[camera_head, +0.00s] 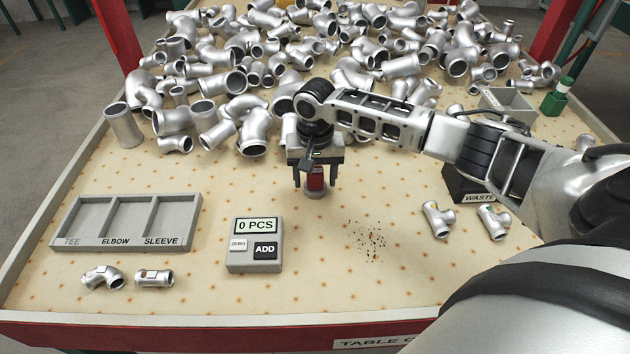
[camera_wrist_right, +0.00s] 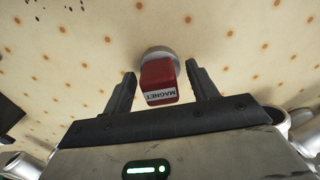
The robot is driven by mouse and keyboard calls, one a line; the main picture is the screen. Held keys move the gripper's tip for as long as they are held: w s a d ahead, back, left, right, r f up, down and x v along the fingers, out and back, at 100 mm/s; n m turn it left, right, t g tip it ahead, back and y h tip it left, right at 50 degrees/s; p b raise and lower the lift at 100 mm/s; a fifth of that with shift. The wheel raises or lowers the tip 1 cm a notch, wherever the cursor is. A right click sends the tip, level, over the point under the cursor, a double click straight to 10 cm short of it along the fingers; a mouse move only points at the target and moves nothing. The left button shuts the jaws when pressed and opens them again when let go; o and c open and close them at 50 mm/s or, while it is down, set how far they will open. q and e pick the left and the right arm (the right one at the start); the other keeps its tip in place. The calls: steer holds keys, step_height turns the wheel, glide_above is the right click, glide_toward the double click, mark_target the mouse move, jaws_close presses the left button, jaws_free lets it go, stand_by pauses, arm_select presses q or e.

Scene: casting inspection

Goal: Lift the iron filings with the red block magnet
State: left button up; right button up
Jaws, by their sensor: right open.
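The red block magnet (camera_head: 316,180) stands on a round grey base on the table, below and between the fingers of my right gripper (camera_head: 316,176). In the right wrist view the magnet (camera_wrist_right: 159,82), labelled MAGNET, shows between the two open fingers of the right gripper (camera_wrist_right: 160,88), with a gap on each side. The iron filings (camera_head: 368,241) lie as a loose scatter of dark specks on the table, to the right of and nearer than the magnet. Some specks show at the top left of the wrist view. My left gripper is not in view.
A counter box (camera_head: 255,262) reads 0 PCS. A three-compartment tray (camera_head: 193,199) stands at the left, with two fittings in front. Two tees (camera_head: 438,218) lie right of the filings near a black WASTE bin (camera_head: 462,186). Many pipe fittings (camera_head: 300,60) are heaped behind the gripper.

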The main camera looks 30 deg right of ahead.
mark_target(315, 172)
steer(key=c, duration=0.9)
steer(key=shift+r, duration=0.1)
steer(key=shift+r, duration=0.55)
step_height(315, 172, up, 2)
steer(key=shift+s+a+r, duration=0.1)
steer(key=shift+r, duration=0.1)
steer(key=s+a+r, duration=0.2)
steer(key=s+r, duration=0.1)
steer(key=s, duration=0.1)
steer(key=s+a+r, duration=0.1)
steer(key=s+r, duration=0.2)
steer(key=s, duration=0.1)
steer(key=s+a+r+p, duration=0.1)
steer(key=s+a+r, duration=0.1)
steer(key=s+r, duration=0.1)
steer(key=shift+s+a+r, duration=0.1)
steer(key=shift+s+a, duration=0.05)
steer(key=shift+s, duration=0.25)
steer(key=shift+s+a+r, duration=0.1)
steer(key=shift+s+a, duration=0.05)
steer(key=shift+s, duration=0.25)
